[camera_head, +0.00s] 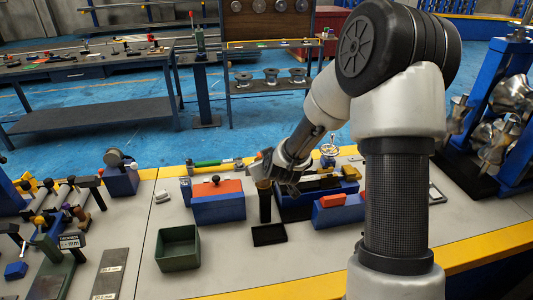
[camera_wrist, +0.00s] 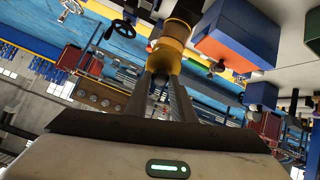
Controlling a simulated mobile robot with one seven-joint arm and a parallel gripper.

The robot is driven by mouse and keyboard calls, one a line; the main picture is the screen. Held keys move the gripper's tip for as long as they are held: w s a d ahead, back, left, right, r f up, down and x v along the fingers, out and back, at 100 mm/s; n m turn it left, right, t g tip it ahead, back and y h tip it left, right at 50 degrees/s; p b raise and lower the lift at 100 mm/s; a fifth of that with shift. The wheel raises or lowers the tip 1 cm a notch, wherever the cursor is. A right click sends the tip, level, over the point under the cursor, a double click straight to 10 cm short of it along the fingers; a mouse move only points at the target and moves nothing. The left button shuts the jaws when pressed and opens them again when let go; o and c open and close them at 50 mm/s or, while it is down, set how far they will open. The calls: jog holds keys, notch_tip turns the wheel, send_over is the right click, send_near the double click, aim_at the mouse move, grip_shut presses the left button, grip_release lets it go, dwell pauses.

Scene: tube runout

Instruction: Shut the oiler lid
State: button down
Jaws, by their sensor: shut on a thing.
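The oiler (camera_head: 265,207) looks like a slim dark upright cylinder with a brass-coloured top, standing on the bench between two blue boxes. My gripper (camera_head: 260,172) is at its top, reaching in from the upper right. In the wrist view the two fingers of my gripper (camera_wrist: 162,75) close on a small amber part at the brass top (camera_wrist: 172,40), which I take for the oiler lid. The dark body (camera_wrist: 186,10) continues above it in that view. The fingers hide part of the lid, so I cannot tell its exact angle.
A blue box with an orange top (camera_head: 217,203) stands close left of the oiler. A blue block with a red piece (camera_head: 337,210) is to the right. A black tray (camera_head: 269,235) and a green open bin (camera_head: 178,248) lie in front. Bare bench lies front-centre.

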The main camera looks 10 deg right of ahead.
jog(key=w+g+p, duration=0.1)
jog(key=p, duration=0.1)
jog(key=w+r+g+p, duration=0.1)
jog(key=g+p, duration=0.1)
jog(key=p, duration=0.1)
jog(key=shift+a+r, duration=0.15)
jog(key=shift+r, duration=0.1)
jog(key=p, duration=0.1)
jog(key=w+g+p, duration=0.1)
jog(key=shift+f+g+p, duration=0.25)
jog(key=shift+g+p, duration=0.05)
jog(key=shift+p, duration=0.1)
jog(key=g, duration=0.1)
jog(key=w+f+g+p, duration=0.1)
jog(key=w+g, duration=0.1)
jog(key=shift+d+f+g, duration=0.2)
jog(key=shift+f+g, duration=0.05)
jog(key=shift+g, duration=0.05)
jog(key=shift+w+f+g, duration=0.25)
jog(key=shift+g, duration=0.35)
jog(key=shift+w+f+g, duration=0.25)
jog(key=shift+g, duration=0.35)
jog(key=c, duration=1.5)
grip_release()
